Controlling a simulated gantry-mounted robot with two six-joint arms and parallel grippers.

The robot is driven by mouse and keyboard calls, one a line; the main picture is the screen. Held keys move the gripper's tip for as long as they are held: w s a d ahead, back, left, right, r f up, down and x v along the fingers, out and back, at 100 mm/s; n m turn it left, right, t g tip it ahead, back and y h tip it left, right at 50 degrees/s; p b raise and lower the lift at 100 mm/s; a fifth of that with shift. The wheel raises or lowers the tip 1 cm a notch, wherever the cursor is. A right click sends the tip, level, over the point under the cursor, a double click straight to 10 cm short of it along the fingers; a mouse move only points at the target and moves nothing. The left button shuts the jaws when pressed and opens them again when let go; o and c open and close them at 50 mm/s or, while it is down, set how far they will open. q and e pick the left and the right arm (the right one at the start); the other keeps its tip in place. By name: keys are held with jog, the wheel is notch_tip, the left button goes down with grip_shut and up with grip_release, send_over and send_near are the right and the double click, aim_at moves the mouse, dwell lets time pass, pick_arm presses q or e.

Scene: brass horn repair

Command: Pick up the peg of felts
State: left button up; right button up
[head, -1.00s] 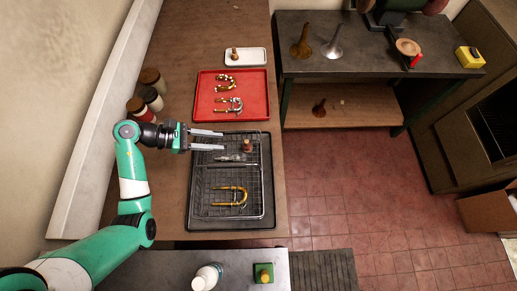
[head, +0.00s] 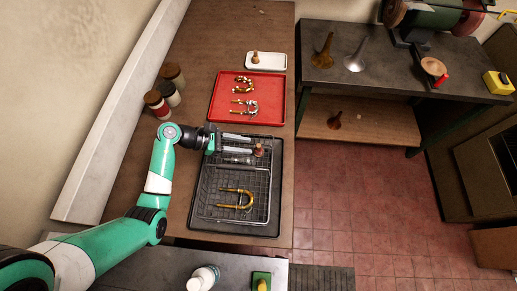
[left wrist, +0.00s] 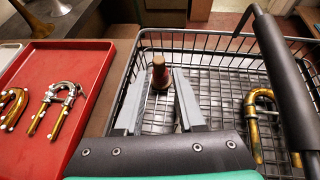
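The peg of felts (head: 259,150) is a short reddish-brown stack with a paler top. It stands upright near the far right corner of the wire basket (head: 268,205). In the left wrist view the peg (left wrist: 159,75) shows between the far ends of my two fingers. My left gripper (head: 251,145) is open and level over the basket, its fingertips pointing right and close to the peg. I cannot tell whether either finger touches it. My right gripper is not in view.
A U-shaped brass slide (head: 237,207) lies in the basket. A thick black bar (left wrist: 290,75) rises at the right in the wrist view. Beyond the basket are a red tray (head: 220,104) of brass parts and a white tray (head: 279,62). Jars (head: 157,103) stand at the left.

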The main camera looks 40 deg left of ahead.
pick_arm(q)
jog(key=x, duration=0.3)
jog(key=shift+w+d+f, duration=0.15)
jog(key=shift+w+f, duration=0.05)
jog(key=shift+w, duration=0.05)
grip_shut()
jog(key=shift+r, duration=0.1)
jog(key=r, duration=0.4)
jog(key=shift+s+d+r+p, duration=0.1)
jog(key=shift+d+p, duration=0.2)
jog(key=shift+p, duration=0.1)
jog(key=s+d+r+p, duration=0.2)
jog(key=d+r, duration=0.6)
jog(key=d, duration=0.5)
jog(key=shift+s+r, duration=0.35)
jog(key=shift+s, duration=0.3)
